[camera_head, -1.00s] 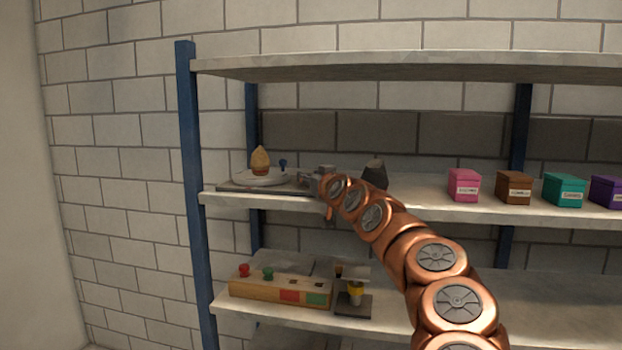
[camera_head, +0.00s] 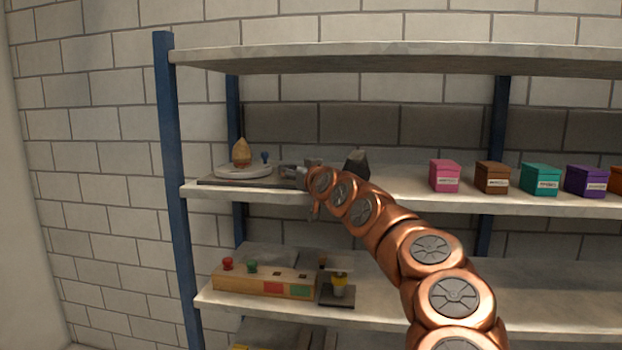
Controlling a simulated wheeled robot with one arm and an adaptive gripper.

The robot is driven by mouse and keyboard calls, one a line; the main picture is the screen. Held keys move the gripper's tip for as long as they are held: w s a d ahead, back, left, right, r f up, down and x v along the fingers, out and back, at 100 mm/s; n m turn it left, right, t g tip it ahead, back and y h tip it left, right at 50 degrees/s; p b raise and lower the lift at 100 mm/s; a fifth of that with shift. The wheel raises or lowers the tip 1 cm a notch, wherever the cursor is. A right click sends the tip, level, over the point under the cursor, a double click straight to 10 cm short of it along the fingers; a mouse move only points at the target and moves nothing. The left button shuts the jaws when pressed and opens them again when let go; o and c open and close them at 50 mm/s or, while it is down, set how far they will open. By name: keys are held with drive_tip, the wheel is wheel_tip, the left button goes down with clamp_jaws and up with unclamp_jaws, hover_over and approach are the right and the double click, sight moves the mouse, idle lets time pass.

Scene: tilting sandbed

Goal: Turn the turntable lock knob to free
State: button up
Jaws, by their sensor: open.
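The turntable (camera_head: 232,174) is a pale round disc on a dark flat base at the left end of the middle shelf. A brownish-orange, cone-topped object (camera_head: 241,152) stands on it. A small blue knob (camera_head: 265,157) on a short stem stands at the disc's right side; I cannot tell whether it is set to locked or free. My gripper (camera_head: 289,170) is open, just right of the blue knob and apart from it, low over the right part of the base. Its fingers are small and partly hidden by my copper arm.
A dark grey block (camera_head: 356,163) stands behind my wrist. Pink (camera_head: 444,176), brown (camera_head: 492,177), teal (camera_head: 540,179) and purple (camera_head: 586,180) boxes line the shelf to the right. A wooden button box (camera_head: 262,281) sits on the shelf below. A blue post (camera_head: 175,190) bounds the left.

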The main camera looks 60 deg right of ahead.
drive_tip(key=v, duration=1)
idle(0.5)
